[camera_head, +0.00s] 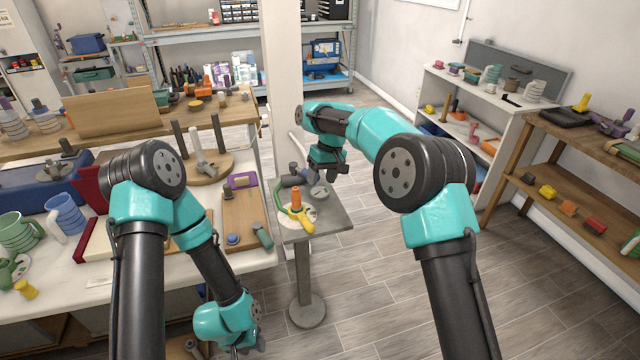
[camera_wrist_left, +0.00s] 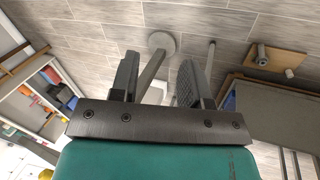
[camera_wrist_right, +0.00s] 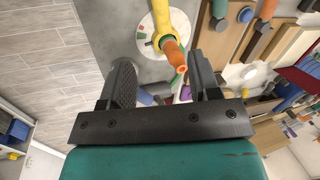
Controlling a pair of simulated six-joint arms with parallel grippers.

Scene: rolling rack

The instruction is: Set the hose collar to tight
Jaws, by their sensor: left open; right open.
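A small grey pedestal table (camera_head: 336,219) carries a white round plate (camera_head: 312,211) with a yellow lever (camera_head: 304,222) and an upright orange piece (camera_head: 296,198). A green hose-like loop (camera_head: 279,194) curves beside them. In the right wrist view the plate (camera_wrist_right: 147,27) shows small coloured marks, with the yellow part (camera_wrist_right: 163,14) and orange end (camera_wrist_right: 176,58) over it. I cannot tell which piece is the collar or its setting. My right gripper (camera_head: 331,176) is open and empty above the table's back. My left gripper (camera_wrist_left: 157,88) is open and empty, low beside the workbench.
Grey pipe-like pieces (camera_head: 293,179) and a round grey part (camera_head: 319,192) sit at the table's back. A white post (camera_head: 284,80) stands behind. The cluttered workbench (camera_head: 215,262) is close on the left. Floor to the right (camera_head: 375,290) is clear.

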